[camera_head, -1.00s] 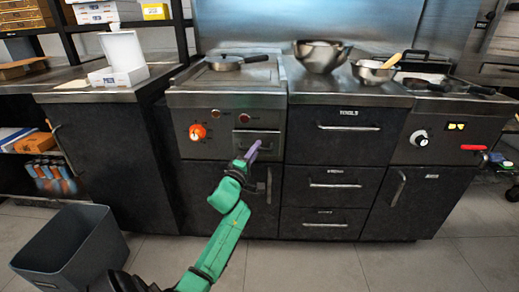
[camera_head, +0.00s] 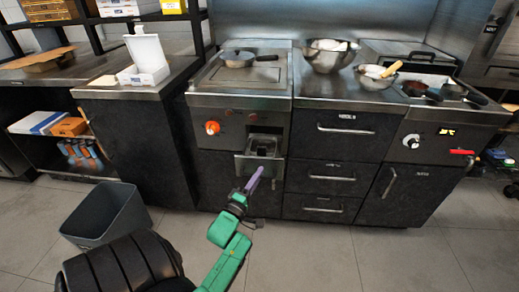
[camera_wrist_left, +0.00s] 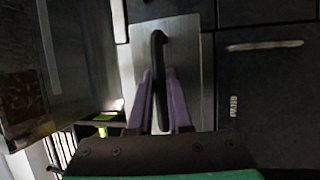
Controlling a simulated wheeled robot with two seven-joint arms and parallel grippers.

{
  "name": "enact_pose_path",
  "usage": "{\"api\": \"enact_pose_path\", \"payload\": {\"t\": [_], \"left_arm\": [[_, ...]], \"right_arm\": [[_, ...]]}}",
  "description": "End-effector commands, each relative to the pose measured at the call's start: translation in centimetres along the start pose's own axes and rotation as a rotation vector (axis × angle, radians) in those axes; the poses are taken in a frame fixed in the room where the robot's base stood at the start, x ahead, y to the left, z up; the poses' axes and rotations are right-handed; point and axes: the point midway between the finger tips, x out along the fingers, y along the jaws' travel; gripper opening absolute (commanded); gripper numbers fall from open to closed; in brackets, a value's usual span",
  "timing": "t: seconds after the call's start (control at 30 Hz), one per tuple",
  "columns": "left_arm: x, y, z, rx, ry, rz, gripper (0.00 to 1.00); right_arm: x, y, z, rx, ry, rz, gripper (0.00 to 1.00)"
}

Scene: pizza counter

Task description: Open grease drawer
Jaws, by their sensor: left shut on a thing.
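The grease drawer (camera_head: 243,164) is pulled out of the griddle unit's front, and its open tray shows from above in the head view. In the left wrist view its metal front (camera_wrist_left: 198,85) has a dark handle (camera_wrist_left: 158,42) standing out from it. My left gripper (camera_head: 255,176) is at the drawer front, with its purple fingers shut on the handle. The fingers also show on both sides of the handle in the left wrist view (camera_wrist_left: 159,80). My right gripper is not in view.
A grey bin (camera_head: 109,216) stands on the floor at left. The griddle unit has an orange knob (camera_head: 212,128). A pan (camera_head: 239,59) and a bowl (camera_head: 327,57) are on the counter above. Closed drawers (camera_head: 325,178) are to the right. The floor in front is clear.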

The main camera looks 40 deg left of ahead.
Motion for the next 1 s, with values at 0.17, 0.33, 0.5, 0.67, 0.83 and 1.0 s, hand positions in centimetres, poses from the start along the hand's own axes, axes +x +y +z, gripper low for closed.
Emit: {"api": "enact_pose_path", "payload": {"t": [0.17,0.33,0.5,0.67,0.83,1.0], "left_arm": [[-1.2,0.4,0.5,0.0,-0.001,-0.001,0.0],[-1.6,0.4,0.7,0.0,-0.001,0.001,0.0],[-1.7,0.3,0.7,0.0,-0.001,0.001,0.0],[-1.7,0.3,0.7,0.0,-0.001,0.0,0.29],[-1.6,0.3,0.7,0.0,-0.001,0.0,0.3],[-1.8,0.3,0.7,0.0,-0.001,0.0,0.3]], "right_arm": [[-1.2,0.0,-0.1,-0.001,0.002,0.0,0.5],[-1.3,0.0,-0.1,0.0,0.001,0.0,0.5],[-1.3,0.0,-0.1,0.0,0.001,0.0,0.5],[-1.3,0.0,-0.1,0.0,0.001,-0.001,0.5],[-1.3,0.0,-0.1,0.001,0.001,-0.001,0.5],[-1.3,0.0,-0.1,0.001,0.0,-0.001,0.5]]}}
